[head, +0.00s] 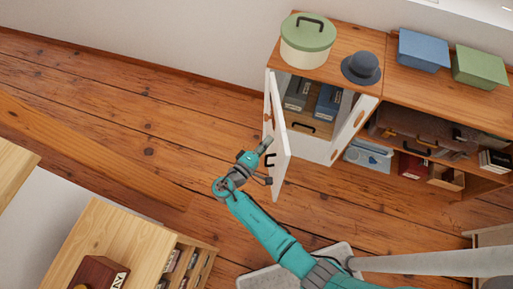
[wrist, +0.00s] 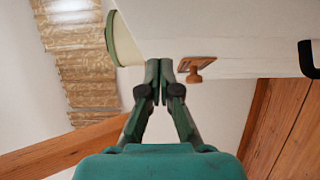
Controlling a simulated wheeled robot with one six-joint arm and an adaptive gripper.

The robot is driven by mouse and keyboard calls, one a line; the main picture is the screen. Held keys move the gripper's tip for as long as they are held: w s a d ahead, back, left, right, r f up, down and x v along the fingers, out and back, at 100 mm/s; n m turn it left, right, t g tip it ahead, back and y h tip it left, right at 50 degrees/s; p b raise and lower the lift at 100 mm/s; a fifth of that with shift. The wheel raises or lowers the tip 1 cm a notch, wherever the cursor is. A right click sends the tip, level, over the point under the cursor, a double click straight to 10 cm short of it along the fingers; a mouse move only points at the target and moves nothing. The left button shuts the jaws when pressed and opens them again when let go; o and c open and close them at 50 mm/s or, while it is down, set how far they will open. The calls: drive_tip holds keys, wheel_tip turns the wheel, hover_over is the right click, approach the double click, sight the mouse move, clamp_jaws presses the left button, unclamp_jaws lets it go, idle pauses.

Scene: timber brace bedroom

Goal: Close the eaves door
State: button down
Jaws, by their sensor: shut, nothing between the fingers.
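The white eaves door (head: 279,135) stands open in the head view, swung out from the left front of the low cabinet. It has a black handle (head: 270,160) and a small wooden catch (head: 267,115). My gripper (head: 266,143) is beside the door's handle side, with its fingers shut and empty. In the wrist view the closed fingertips (wrist: 160,72) are in front of the white door, close to the wooden catch (wrist: 197,70). The black handle (wrist: 307,58) is at the right edge. I cannot tell whether the fingers touch the door.
The cabinet (head: 345,40) holds grey and blue boxes inside; a green-lidded round box (head: 307,40) and dark hat (head: 361,68) sit on top. A white strip (head: 347,133) with wooden pieces borders the opening's right. A wooden shelf unit (head: 110,240) stands lower left.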

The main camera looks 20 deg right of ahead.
drive_tip(key=shift+s+d, duration=0.2)
drive_tip(key=shift+d, duration=0.95)
drive_tip(key=shift+d, duration=0.1)
